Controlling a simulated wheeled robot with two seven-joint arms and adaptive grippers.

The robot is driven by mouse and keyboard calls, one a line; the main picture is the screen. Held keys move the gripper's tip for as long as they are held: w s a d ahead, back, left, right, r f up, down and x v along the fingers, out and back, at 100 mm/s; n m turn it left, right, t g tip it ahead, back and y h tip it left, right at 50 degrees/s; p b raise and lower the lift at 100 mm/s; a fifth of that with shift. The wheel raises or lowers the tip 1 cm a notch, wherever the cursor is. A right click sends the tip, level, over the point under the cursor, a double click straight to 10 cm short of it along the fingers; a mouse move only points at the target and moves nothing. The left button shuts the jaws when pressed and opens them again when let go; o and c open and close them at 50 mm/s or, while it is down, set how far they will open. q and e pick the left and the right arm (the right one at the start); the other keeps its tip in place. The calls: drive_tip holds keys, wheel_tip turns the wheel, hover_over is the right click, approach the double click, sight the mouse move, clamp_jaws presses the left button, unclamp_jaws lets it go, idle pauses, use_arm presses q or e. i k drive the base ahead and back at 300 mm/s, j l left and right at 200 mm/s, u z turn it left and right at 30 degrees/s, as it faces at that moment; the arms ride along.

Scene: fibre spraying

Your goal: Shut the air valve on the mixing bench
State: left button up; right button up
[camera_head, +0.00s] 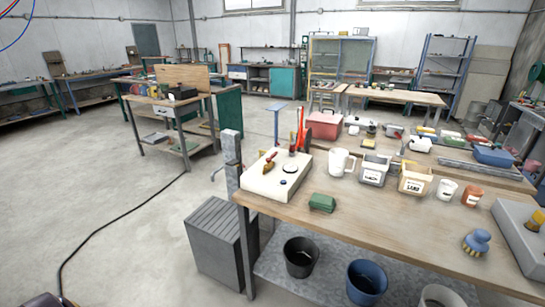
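The wooden-topped bench in the right foreground (330,222) seems to be the mixing bench. On its left end is a cream box (262,184) with a small red-and-tan part (268,165) and dark round parts on top. The red part may be the air valve handle, but it is too small to tell its kind or setting. A grey post with a tap-like fitting (228,162) stands just beyond the bench's left end. Neither of my grippers is recognisably in view.
A green block (322,203), a white jug (341,162), labelled tubs (415,179) and a blue-knobbed brush (476,241) sit on the bench. Buckets (301,257) are on its lower shelf. A grey slatted box (215,240) stands at its left. The left floor is clear except for a black cable (115,222).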

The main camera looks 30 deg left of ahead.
sight(274, 155)
drive_tip(key=i+j, duration=0.15)
drive_tip(key=j, duration=0.25)
drive_tip(key=i+j, duration=0.15)
drive_tip(key=j, duration=0.25)
drive_tip(key=i+j, duration=0.15)
drive_tip(key=j, duration=0.3)
